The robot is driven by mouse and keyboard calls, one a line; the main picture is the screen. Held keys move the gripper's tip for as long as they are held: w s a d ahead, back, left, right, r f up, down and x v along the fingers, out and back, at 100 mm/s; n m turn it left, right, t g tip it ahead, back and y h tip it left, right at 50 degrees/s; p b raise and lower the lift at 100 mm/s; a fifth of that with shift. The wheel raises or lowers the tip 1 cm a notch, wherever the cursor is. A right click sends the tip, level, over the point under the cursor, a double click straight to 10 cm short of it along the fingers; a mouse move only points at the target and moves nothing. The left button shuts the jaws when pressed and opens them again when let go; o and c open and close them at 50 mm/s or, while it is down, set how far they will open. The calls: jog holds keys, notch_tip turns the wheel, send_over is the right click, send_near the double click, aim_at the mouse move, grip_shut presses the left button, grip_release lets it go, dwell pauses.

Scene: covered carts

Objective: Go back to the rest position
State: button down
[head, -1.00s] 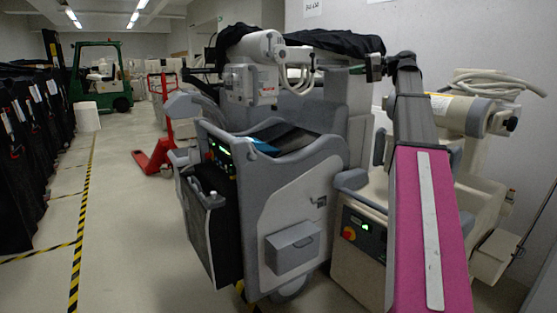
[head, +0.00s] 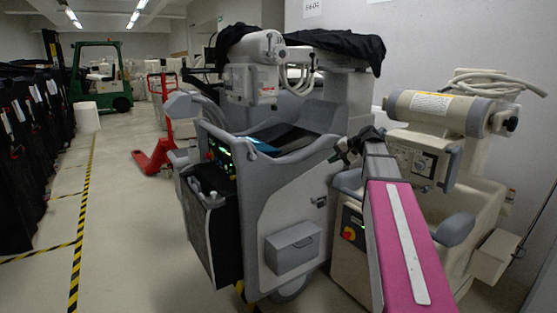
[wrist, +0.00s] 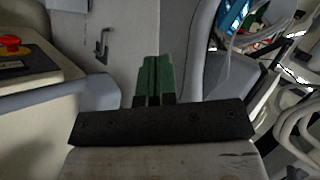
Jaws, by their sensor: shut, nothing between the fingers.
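My gripper (wrist: 154,80) shows in the wrist view as two green fingers pressed together with nothing between them. In the head view my gripper (head: 346,150) is small and dark at the far end of my arm. It is in front of the right side of the large grey-and-white cart (head: 300,190). The head view does not show clearly whether it touches the cart. My arm, with a magenta link, reaches up from the lower right of the head view.
A beige machine (head: 480,190) stands close on the right, with a red button (wrist: 13,41) on its panel. Black covers (head: 340,45) lie on top of the cart. A red pallet jack (head: 155,157) and a green forklift (head: 100,80) stand behind.

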jog(key=s+a+f+n+g+h, duration=0.1)
jog(key=s+f+h, duration=0.2)
jog(key=s+f, duration=0.5)
jog(key=s+a+f+n+g+h, duration=0.1)
jog(key=s+f, duration=0.7)
jog(key=f, duration=0.8)
jog(key=s+a+f+n+g+h, duration=0.1)
jog(key=s+f+g+h, duration=0.1)
jog(key=s+f+h, duration=0.3)
jog(key=s+f, duration=0.4)
jog(key=f, duration=0.3)
jog(key=shift+n+g, duration=0.4)
